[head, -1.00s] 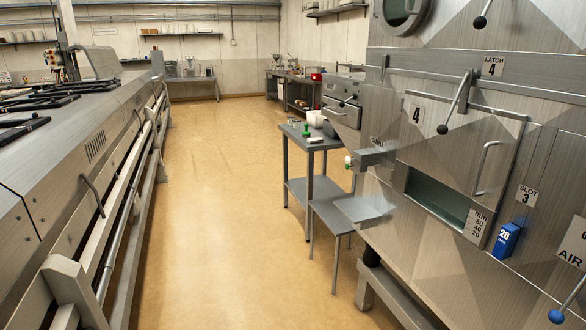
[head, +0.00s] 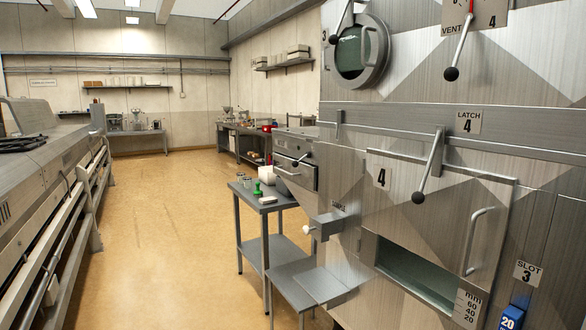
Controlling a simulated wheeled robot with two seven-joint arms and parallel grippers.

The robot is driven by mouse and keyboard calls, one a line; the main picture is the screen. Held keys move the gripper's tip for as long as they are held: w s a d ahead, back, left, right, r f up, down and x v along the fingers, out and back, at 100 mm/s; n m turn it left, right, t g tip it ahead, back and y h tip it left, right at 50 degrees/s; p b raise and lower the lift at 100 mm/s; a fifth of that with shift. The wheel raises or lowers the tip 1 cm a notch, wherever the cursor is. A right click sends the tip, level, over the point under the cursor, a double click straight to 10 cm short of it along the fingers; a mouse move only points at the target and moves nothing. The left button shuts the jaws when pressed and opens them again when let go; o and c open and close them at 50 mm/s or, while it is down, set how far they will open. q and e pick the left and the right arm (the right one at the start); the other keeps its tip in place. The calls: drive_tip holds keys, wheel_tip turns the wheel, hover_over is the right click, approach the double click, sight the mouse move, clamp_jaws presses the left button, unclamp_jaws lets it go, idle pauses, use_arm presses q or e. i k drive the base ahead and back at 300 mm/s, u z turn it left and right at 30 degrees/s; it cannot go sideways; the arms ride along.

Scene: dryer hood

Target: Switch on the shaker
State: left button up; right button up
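I cannot single out a shaker or its switch with certainty. Small pieces of apparatus (head: 125,122) stand on the far back bench, too small to identify. More bench equipment (head: 228,116) stands on the long bench along the right wall. Neither of my grippers is in view.
The large metal hood (head: 400,145) fills the right, with a round porthole (head: 360,52), a latch lever (head: 430,165) and a vent lever (head: 460,45). A grey side table (head: 268,202) holds small items. A long machine (head: 45,195) lines the left. The floor (head: 165,235) between is clear.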

sight(295, 164)
drive_tip(key=u, duration=0.35)
drive_tip(key=i, duration=0.5)
drive_tip(key=u, duration=0.55)
drive_tip(key=i, duration=1.4)
drive_tip(key=z, duration=0.85)
drive_tip(key=i, duration=0.4)
drive_tip(key=z, duration=0.3)
